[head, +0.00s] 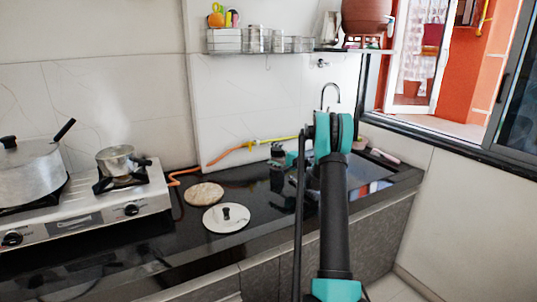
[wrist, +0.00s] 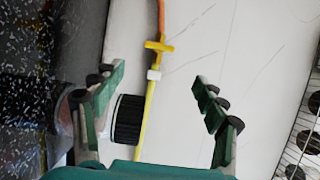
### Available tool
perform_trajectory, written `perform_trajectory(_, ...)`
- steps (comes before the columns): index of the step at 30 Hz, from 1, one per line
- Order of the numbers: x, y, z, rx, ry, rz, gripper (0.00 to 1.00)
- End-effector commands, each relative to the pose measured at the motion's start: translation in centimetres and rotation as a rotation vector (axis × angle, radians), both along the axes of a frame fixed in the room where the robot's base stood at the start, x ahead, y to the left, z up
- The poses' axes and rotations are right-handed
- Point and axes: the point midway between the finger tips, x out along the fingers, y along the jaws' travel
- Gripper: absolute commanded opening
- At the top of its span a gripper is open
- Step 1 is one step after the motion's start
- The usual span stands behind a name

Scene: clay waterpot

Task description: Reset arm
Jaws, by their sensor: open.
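My gripper (wrist: 160,82) is open in the wrist view, its two green fingers spread wide apart. A black ribbed cylinder (wrist: 128,118) shows between the fingers, close to the left one; I cannot tell its distance or whether they touch. In the head view my arm reaches forward over the black counter (head: 185,235), and my gripper (head: 284,157) is small and partly hidden behind the arm near the back wall. The brown clay pot (head: 367,17) stands on a stand on the wall shelf at top right, apart from my gripper.
A yellow and orange hose (head: 247,146) runs along the back wall; it also shows in the wrist view (wrist: 150,105). A stove (head: 80,212) with two metal pots is at left. A round board (head: 203,194) and a white lid (head: 226,218) lie on the counter. The shelf (head: 290,51) overhangs.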

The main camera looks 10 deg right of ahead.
Motion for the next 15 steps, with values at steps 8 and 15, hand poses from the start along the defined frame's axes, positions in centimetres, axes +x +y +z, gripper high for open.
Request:
perform_trajectory(8,0.0,0.0,0.0,-0.001,0.001,0.0,0.72)
perform_trajectory(15,-2.8,2.7,1.0,-0.1,0.03,0.033,0.72)
